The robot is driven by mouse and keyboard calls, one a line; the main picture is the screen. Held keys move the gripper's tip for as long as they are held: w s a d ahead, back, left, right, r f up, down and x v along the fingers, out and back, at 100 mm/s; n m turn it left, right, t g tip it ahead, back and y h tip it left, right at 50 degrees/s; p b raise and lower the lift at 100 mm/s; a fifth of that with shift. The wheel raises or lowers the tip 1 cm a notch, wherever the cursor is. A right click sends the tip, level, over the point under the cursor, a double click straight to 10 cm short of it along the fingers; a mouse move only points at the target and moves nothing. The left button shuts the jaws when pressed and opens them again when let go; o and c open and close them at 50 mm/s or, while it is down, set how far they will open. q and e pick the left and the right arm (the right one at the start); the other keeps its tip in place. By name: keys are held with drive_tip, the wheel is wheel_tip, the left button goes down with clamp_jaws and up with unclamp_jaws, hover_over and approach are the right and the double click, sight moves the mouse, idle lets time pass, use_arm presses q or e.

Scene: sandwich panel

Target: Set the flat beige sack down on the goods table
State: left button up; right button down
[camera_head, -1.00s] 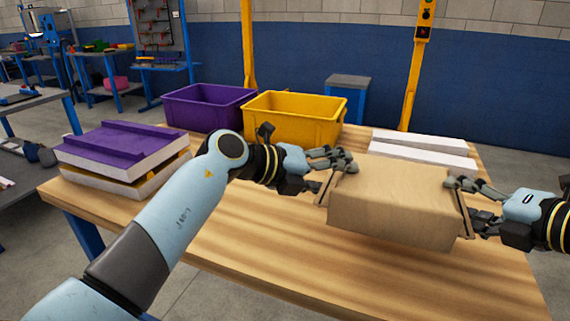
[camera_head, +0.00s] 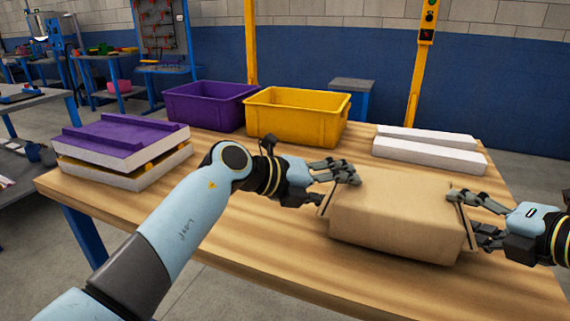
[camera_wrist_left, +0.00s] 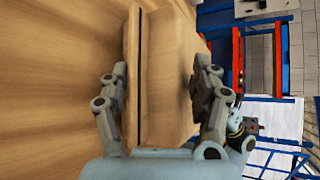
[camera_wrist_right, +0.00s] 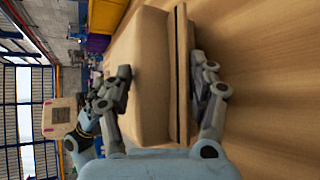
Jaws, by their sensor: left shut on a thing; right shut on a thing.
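The flat beige sack (camera_head: 395,213) is held level between my two grippers at the front right of the wooden goods table (camera_head: 270,255). My left gripper (camera_head: 335,182) is shut on the sack's left end, and my right gripper (camera_head: 468,215) is shut on its right end. In the left wrist view the sack (camera_wrist_left: 165,75) lies between the fingers (camera_wrist_left: 160,95). In the right wrist view the sack (camera_wrist_right: 150,75) also lies between the fingers (camera_wrist_right: 165,95). The sack is at or just above the tabletop; I cannot tell whether its underside touches.
Two white bars (camera_head: 430,150) lie behind the sack. A yellow bin (camera_head: 297,118) and a purple bin (camera_head: 208,106) stand at the back. Purple-topped white panels (camera_head: 125,145) are stacked at the left. The table's front middle is clear.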

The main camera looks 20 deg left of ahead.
use_arm(q)
drive_tip(key=shift+d+f+b, duration=0.25)
drive_tip(key=shift+f+b, duration=0.05)
drive_tip(key=shift+f, duration=0.15)
use_arm(e)
drive_tip(key=shift+a+f, duration=0.2)
drive_tip(key=shift+f, duration=0.3)
use_arm(q)
drive_tip(key=o, duration=1.4)
drive_tip(key=shift+r, duration=0.2)
use_arm(e)
drive_tip(key=c, duration=0.7)
unclamp_jaws()
drive_tip(key=shift+r, duration=0.2)
use_arm(q)
drive_tip(key=shift+o, duration=1.3)
use_arm(e)
drive_tip(key=shift+o, duration=1.4)
use_arm(q)
drive_tip(key=shift+s+a, duration=0.1)
drive_tip(key=shift+a, duration=0.05)
use_arm(e)
drive_tip(key=shift+o, duration=0.2)
drive_tip(key=shift+d, duration=0.15)
use_arm(q)
drive_tip(key=shift+a, duration=0.1)
